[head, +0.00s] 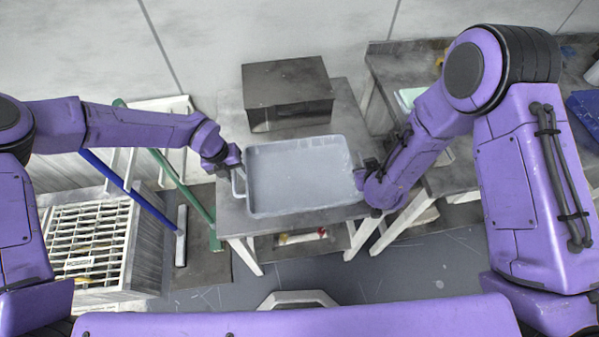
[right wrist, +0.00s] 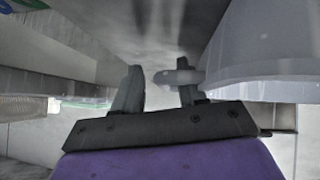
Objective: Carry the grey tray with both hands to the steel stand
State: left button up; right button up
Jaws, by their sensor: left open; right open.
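The grey tray (head: 300,178) is shallow, empty and level on a metal-topped table (head: 235,217). My left gripper (head: 238,176) is open at the tray's left handle (head: 238,186). My right gripper (head: 360,175) is at the tray's right side, mostly hidden by its own arm in the head view. In the right wrist view, the right gripper (right wrist: 159,70) is open, with the tray's handle (right wrist: 178,76) at its right finger and reaching between the fingers. The tray wall (right wrist: 265,55) fills the right of that view. A dark steel box-like stand (head: 288,85) is behind the tray; I cannot tell whether it is the named stand.
A metal-topped bench (head: 455,178) stands to the right, with a blue bin (head: 585,112) on it. A white slatted crate (head: 85,240) and blue and green poles (head: 185,190) stand at the left. A lower shelf (head: 275,248) is under the table. Floor in front is partly clear.

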pick_arm(q)
notch_tip(320, 180, up, 11)
jog(key=a, duration=0.2)
jog(key=shift+s+a+r, duration=0.15)
jog(key=shift+s+r, duration=0.05)
pick_arm(e)
jog(key=v, duration=1.2)
